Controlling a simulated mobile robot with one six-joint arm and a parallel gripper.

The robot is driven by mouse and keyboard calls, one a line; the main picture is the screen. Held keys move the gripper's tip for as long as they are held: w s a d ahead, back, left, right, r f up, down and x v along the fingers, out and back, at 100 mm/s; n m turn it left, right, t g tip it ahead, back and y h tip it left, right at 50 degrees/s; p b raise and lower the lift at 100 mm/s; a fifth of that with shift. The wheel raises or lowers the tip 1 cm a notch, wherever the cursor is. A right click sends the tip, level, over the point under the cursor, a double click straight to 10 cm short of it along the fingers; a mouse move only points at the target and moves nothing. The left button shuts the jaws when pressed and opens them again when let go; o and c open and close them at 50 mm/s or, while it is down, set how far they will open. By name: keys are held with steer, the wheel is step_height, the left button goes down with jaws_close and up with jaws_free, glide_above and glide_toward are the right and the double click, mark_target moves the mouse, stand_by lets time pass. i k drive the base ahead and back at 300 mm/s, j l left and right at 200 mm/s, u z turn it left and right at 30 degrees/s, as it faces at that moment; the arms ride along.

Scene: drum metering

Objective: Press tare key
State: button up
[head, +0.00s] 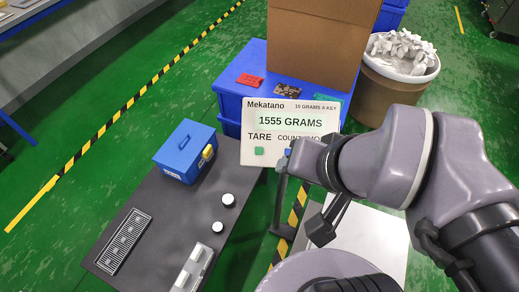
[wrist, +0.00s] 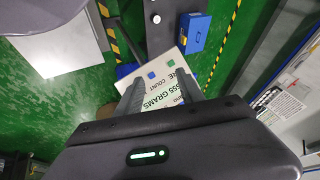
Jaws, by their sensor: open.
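The white meter panel (head: 290,108) stands at the far end of the dark bench and reads "1555 GRAMS". Under the word TARE is a green key (head: 258,150); a blue key (head: 288,152) sits to its right under COUNT, partly hidden by my arm. In the wrist view the green key (wrist: 170,63) and blue key (wrist: 152,75) show beyond my fingers. My gripper (head: 299,234) is open and empty in front of the panel's right side. In the wrist view my gripper (wrist: 159,80) has its fingers apart, with the panel behind them. I see no contact with a key.
A blue toolbox (head: 185,151) stands on the dark bench (head: 165,210), left of the panel. Round white knobs (head: 228,199) and a vent grille lie nearer. Behind are a blue crate (head: 229,105), a cardboard box (head: 320,45) and a drum of white pieces (head: 402,55).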

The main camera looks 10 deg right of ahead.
mark_target(258, 151)
steer(key=k+j+u, duration=0.15)
steer(key=k+u, duration=0.2)
steer(key=k+j+u, duration=0.2)
steer(key=u, duration=0.2)
